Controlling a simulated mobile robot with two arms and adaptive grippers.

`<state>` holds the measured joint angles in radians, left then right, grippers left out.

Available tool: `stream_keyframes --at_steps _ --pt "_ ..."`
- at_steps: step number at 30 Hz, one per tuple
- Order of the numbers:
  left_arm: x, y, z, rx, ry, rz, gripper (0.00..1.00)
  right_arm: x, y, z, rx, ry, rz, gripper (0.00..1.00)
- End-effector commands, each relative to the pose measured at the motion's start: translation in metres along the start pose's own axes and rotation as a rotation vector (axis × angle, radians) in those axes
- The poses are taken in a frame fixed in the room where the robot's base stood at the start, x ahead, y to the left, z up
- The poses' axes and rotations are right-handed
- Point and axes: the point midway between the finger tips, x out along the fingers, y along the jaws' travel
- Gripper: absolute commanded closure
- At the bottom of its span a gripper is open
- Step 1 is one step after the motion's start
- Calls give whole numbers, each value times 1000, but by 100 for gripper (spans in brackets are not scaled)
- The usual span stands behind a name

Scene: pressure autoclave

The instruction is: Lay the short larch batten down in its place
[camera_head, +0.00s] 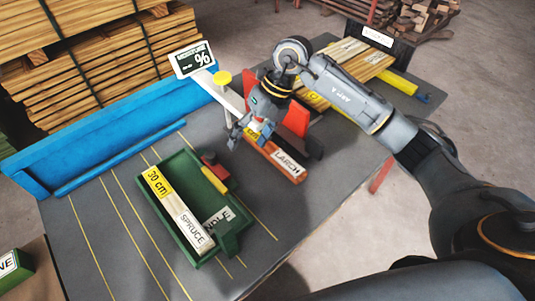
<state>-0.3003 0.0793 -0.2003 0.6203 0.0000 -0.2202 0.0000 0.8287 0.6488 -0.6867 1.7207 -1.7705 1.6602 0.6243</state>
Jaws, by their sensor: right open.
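The short larch batten (282,164) is orange-brown, with a white LARCH label and a yellow patch near its far end. It lies on the grey table right of the green tray. My right gripper (250,133) is open at the batten's far end, its fingers pointing down and partly covering that end. I cannot tell whether the fingers touch it. My left gripper is not in view.
A red upright piece (297,118) and a dark block (314,147) stand close to the batten. A moisture sign (192,58) and yellow knob (222,77) are behind. A blue fence (110,131) edges the table. More boards (352,62) lie at the back right.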

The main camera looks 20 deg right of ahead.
Motion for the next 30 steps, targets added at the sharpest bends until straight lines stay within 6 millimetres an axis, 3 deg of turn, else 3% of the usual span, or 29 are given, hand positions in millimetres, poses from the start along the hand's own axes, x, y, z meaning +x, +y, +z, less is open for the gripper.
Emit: stream_keyframes --at_steps 1,3,7,11,21,30 --pt "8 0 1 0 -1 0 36 -2 -25 -1 -49 11 -109 31" --pt "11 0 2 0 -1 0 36 -10 -53 -3 -104 39 -241 31" --pt "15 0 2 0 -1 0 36 -26 -86 -7 -158 85 -399 31" --pt "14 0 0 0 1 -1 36 -28 -99 -10 -174 108 -453 31" --pt "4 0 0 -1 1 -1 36 27 -125 -14 -173 111 -451 31" --pt "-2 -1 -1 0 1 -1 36 49 -138 -16 -173 109 -450 31"
